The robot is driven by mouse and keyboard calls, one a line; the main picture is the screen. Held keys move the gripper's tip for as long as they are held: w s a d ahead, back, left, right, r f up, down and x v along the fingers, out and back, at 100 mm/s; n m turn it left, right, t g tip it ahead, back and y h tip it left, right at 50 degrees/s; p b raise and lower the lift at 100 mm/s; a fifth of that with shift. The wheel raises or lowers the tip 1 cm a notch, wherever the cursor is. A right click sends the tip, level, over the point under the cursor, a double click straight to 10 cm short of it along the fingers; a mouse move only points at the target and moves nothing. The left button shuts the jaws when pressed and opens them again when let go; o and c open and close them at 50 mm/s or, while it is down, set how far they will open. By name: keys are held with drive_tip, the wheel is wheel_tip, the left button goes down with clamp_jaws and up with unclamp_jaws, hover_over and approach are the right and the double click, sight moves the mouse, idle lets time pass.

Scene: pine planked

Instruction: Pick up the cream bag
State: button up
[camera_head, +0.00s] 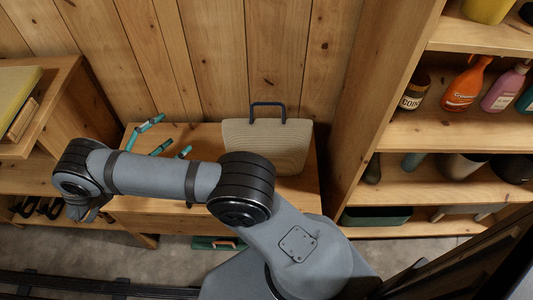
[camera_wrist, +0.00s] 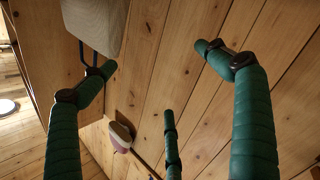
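The cream bag (camera_head: 268,146) stands upright on the wooden bench against the planked wall, with its dark blue handle raised. In the wrist view the bag (camera_wrist: 95,22) is at the upper left, partly cut off by the frame, with its handle toward the left finger. My gripper (camera_head: 172,134) is to the left of the bag, apart from it, with its green fingers spread over the bench. In the wrist view my gripper (camera_wrist: 158,72) is open, with nothing between its fingers. My forearm hides part of the bench front.
A tall shelf unit (camera_head: 385,130) with bottles (camera_head: 466,87) stands close to the bag's right. A lower wooden unit (camera_head: 50,110) is at the left. The planked wall (camera_head: 220,60) is directly behind the bag. A green item (camera_head: 215,243) lies under the bench.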

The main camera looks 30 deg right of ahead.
sight(265, 129)
drive_tip(key=s+d+f+m+g+b, duration=0.2)
drive_tip(key=s+d+f+m+g, duration=0.1)
drive_tip(key=s+d+m+g, duration=0.1)
drive_tip(key=s+d+f+m+g+y+b, duration=0.1)
drive_tip(key=s+d+f+m+g+b, duration=0.1)
drive_tip(key=d+m, duration=0.7)
drive_tip(key=s+d+f+m+g+y+b, duration=0.1)
drive_tip(key=s+d+f+m+g+b, duration=0.2)
drive_tip(key=s+d+m+g, duration=0.3)
drive_tip(key=shift+s+d+f+m+g, duration=0.45)
drive_tip(key=shift+d+g, duration=0.85)
drive_tip(key=shift+d, duration=0.75)
drive_tip(key=shift+c, duration=1.1)
drive_tip(key=c, duration=1.1)
drive_tip(key=shift+c, duration=0.5)
drive_tip(key=shift+c, duration=0.7)
wheel_tip(265, 129, up, 10)
drive_tip(key=p, duration=0.3)
